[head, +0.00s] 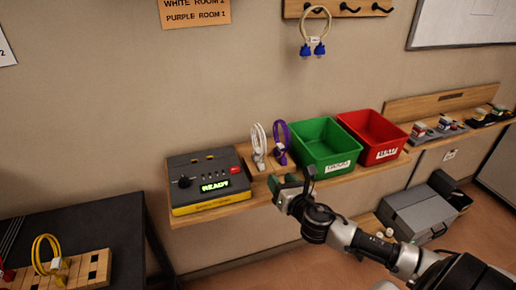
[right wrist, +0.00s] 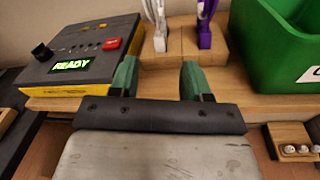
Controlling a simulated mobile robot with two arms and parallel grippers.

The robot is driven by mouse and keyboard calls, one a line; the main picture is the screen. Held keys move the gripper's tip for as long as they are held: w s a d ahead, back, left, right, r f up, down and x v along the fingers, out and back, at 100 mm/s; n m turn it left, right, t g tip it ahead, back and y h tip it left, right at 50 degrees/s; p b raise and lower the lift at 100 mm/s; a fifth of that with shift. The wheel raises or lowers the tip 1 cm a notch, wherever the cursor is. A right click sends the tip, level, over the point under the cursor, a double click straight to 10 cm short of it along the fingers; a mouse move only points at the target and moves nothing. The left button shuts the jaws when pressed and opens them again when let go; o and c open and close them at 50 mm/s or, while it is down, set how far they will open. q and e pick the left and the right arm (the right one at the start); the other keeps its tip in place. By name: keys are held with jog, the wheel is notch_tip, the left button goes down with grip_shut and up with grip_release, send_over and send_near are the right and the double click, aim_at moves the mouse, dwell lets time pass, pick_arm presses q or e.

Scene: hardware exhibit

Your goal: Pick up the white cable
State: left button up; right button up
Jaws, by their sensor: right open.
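The white cable (head: 258,143) stands looped and upright on a small wooden block on the wall shelf, between the yellow-and-black READY box and a purple cable (head: 281,142). In the right wrist view the lower part of the white cable (right wrist: 157,25) shows at the top; its upper loop is cut off. My right gripper (head: 292,183) is in front of the shelf, below and slightly right of the white cable, apart from it. In the right wrist view its two green fingers (right wrist: 158,80) are spread with nothing between them. My left gripper is not in view.
The READY box (head: 207,183) is left of the cables. A green bin (head: 324,168) and a red bin (head: 385,157) stand to the right. A yellowish cable (head: 328,12) hangs on a hook above. A dark table (head: 110,222) is at lower left.

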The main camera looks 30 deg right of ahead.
aim_at(264, 154)
jog(key=w+r+n, duration=0.1)
jog(key=w, duration=0.3)
jog(key=w+r+n+y+p, duration=0.1)
jog(key=w+n, duration=0.1)
jog(key=w, duration=0.1)
jog(key=w+d+r+n+t+p, duration=0.1)
jog(key=w, duration=0.3)
jog(key=shift+w+n, duration=0.3)
jog(key=shift+w, duration=0.35)
jog(key=shift+s, duration=0.1)
grip_shut()
